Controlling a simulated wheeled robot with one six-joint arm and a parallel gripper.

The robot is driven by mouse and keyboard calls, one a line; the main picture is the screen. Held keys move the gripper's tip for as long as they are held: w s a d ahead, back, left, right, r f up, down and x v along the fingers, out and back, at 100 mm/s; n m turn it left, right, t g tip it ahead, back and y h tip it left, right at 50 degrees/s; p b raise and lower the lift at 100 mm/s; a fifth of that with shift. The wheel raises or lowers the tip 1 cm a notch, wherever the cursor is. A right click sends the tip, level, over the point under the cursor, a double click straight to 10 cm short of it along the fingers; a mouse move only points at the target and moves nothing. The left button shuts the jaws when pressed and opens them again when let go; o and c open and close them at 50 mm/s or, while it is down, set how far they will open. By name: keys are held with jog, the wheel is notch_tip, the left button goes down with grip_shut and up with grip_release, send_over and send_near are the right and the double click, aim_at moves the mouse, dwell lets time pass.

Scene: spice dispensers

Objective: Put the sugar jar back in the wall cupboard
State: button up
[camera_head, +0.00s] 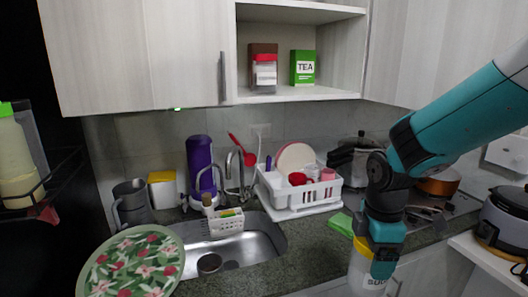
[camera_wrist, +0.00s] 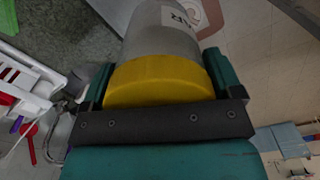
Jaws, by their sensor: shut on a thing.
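The sugar jar (camera_head: 366,276) has a pale body, a yellow lid and dark lettering that is partly cut off. My gripper (camera_head: 376,240) points down at the lower right in the head view and is shut on it. In the wrist view the jar (camera_wrist: 163,38) lies between the two teal fingers of my gripper (camera_wrist: 160,80), which grip at the yellow lid. The jar hangs in front of the counter edge. The wall cupboard (camera_head: 300,93) has an open shelf bay at upper centre, holding a red-lidded jar (camera_head: 264,72) and a green tea box (camera_head: 303,68).
Bare shelf shows right of the tea box. Below are a sink (camera_head: 250,245), a white dish rack (camera_head: 299,193) and a purple bottle (camera_head: 200,165). A floral tray (camera_head: 132,262) is at lower left.

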jog(key=w+d+f+m+b, duration=0.1)
jog(key=d+f+m, duration=0.3)
jog(key=f+m, duration=0.45)
jog(key=w+d+f+m+b, duration=0.15)
jog(key=d+f+m, duration=0.25)
jog(key=f+m, duration=0.45)
jog(key=s+f, duration=0.4)
jog(key=f, duration=0.1)
jog(key=shift+s+f, duration=0.25)
jog(key=shift+f, duration=0.05)
jog(key=shift+d, duration=0.1)
